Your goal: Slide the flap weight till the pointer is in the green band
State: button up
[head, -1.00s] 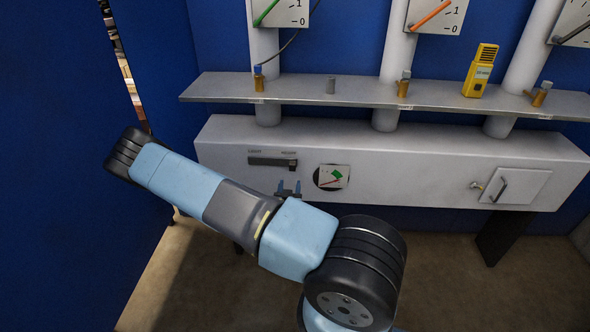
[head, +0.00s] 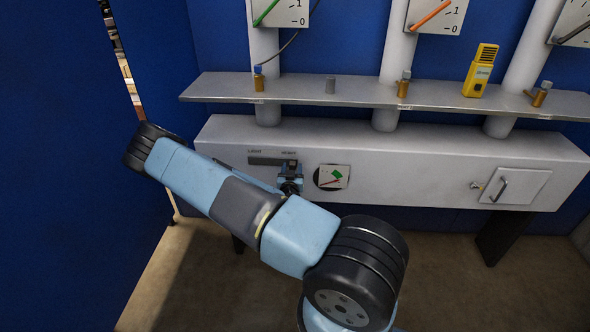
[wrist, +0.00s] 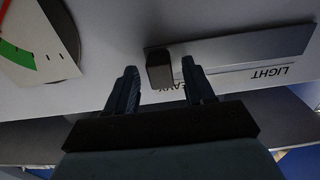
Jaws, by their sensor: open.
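The flap weight is a dark block (wrist: 159,70) at the HEAVY end of a pale slide track (wrist: 240,48) marked LIGHT and HEAVY. In the head view the track (head: 265,161) is on the front of the white duct. My gripper (wrist: 160,68) is open, with one finger on each side of the block; I cannot tell whether either finger touches it. In the head view my gripper (head: 291,174) is at the right end of the track. The small dial (head: 332,177) beside it has a green band (head: 338,174); its thin reddish pointer appears to lie below the band.
A grey shelf (head: 330,92) runs above the duct, with small brass fittings and a yellow meter (head: 481,71) on it. A hatch with a handle (head: 502,187) is at the duct's right. A blue wall (head: 60,170) stands close on the left.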

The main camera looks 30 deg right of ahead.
jog(key=shift+c, duration=0.5)
grip_shut()
